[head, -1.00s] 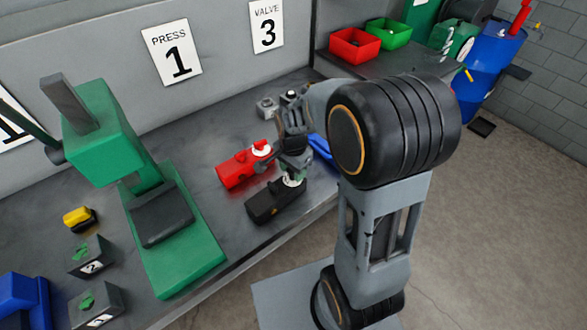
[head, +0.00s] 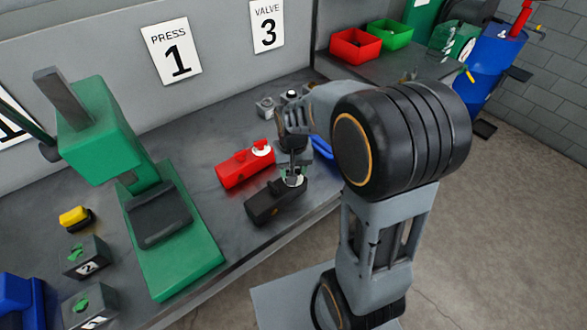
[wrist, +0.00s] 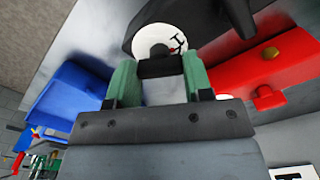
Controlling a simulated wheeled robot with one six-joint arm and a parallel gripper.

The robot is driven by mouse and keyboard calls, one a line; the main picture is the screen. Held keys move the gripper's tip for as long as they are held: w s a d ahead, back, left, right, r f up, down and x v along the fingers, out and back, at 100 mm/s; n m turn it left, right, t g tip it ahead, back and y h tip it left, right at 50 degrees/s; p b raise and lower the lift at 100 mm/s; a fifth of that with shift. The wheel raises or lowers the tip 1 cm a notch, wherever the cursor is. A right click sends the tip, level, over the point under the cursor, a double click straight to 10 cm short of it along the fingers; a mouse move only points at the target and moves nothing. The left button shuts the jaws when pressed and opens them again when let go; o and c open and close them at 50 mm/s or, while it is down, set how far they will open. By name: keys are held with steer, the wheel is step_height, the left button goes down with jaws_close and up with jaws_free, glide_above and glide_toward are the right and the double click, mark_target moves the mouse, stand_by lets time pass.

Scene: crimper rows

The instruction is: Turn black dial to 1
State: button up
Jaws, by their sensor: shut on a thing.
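The black unit (head: 275,203) lies on the grey bench near its front edge, with a white dial face (head: 294,181) on its upper end. In the wrist view the white dial face (wrist: 160,44) carries dark marks and a small red mark; which number it points to I cannot read. My gripper (head: 292,170) points down over this dial. In the wrist view its green-padded fingers (wrist: 158,75) are shut on the dark knob of the black dial, which they partly hide.
A red unit (head: 247,167) with its own white dial lies just left of my gripper, and a blue unit (head: 322,148) to the right, partly behind my arm. A green press (head: 160,220) stands further left. Small grey boxes (head: 268,106) sit behind.

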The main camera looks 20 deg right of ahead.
steer(key=shift+n, duration=2.2)
steer(key=o, duration=0.9)
step_height(320, 180, up, 14)
steer(key=shift+f+b, duration=0.1)
steer(key=shift+b, duration=0.35)
